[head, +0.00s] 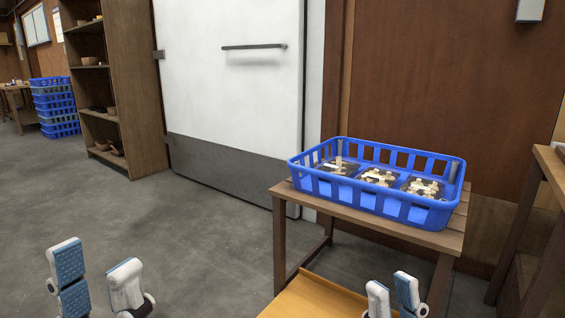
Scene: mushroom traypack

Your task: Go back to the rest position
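My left gripper (97,285) is at the bottom left of the head view, over the grey floor. Its two fingers stand wide apart with nothing between them. My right gripper (391,294) is at the bottom right, in front of the small wooden table (400,231). Its two fingertips show with a narrow gap between them, and I see nothing held there. A blue crate (376,205) stands on the table. Several dark trays with pale mushrooms (377,177) lie inside the crate. Both grippers are apart from the crate.
A lower wooden surface (310,300) is at the bottom, left of my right gripper. Another wooden table (550,165) is at the right edge. A wooden shelf (140,100), a white door (230,90) and stacked blue crates (55,107) stand behind. The floor at left is clear.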

